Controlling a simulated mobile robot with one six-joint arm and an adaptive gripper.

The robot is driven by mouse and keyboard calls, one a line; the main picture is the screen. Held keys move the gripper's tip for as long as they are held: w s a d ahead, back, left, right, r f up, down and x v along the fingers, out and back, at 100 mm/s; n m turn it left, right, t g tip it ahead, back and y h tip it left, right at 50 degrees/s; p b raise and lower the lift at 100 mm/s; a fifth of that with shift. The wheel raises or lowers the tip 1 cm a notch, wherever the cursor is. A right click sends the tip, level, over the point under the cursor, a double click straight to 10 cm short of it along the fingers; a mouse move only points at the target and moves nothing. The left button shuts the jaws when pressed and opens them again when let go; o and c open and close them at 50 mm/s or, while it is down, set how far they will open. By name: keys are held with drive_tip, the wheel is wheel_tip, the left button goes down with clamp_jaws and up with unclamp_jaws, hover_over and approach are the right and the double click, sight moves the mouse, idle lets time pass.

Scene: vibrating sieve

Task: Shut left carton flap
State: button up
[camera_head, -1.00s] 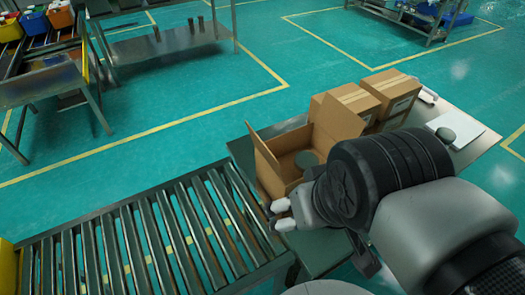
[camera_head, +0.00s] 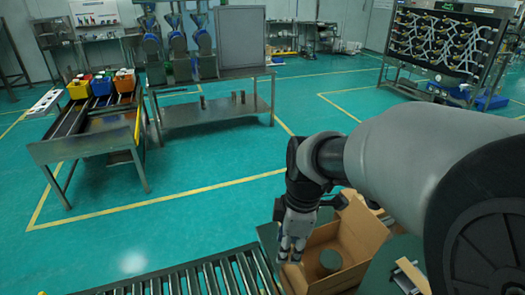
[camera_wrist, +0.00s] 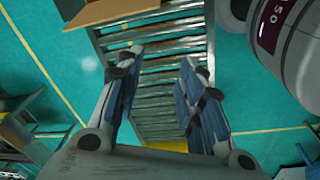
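A roller conveyor (camera_head: 200,280) runs to the left of the carton. My arm hides much of the right side. A steel table (camera_head: 215,108) and a rack with coloured bins (camera_head: 100,128) stand farther back. The green floor between is clear.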

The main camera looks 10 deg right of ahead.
drive_tip(key=w+n, duration=0.1)
drive_tip(key=w+a+f+n+p, duration=0.1)
drive_tip(key=n, duration=0.1)
drive_tip(key=w+f+n+g+p, duration=0.1)
drive_tip(key=shift+w+a, duration=0.15)
drive_tip(key=shift+w, duration=0.2)
drive_tip(key=c, duration=0.4)
drive_tip(key=shift+w+f+n, duration=0.1)
drive_tip(key=shift+f+n, duration=0.15)
drive_tip(key=shift+n, duration=0.25)
drive_tip(key=shift+c, duration=0.6)
drive_tip(key=shift+a+f, duration=0.1)
drive_tip(key=shift+f, duration=0.2)
drive_tip(key=shift+c, duration=0.6)
drive_tip(key=f, duration=0.3)
drive_tip(key=f+b, duration=0.1)
drive_tip(key=f, duration=0.2)
drive_tip(key=f+b, duration=0.1)
drive_tip(key=f, duration=0.2)
drive_tip(key=shift+a+f, duration=0.3)
drive_tip(key=shift+a, duration=0.1)
clamp_jaws()
drive_tip(key=d, duration=0.2)
drive_tip(key=d+r, duration=0.1)
drive_tip(key=shift+w+d+r, duration=0.1)
drive_tip(key=shift+w+d, duration=0.25)
drive_tip(key=shift+w, duration=0.05)
drive_tip(key=shift+y+b, duration=0.3)
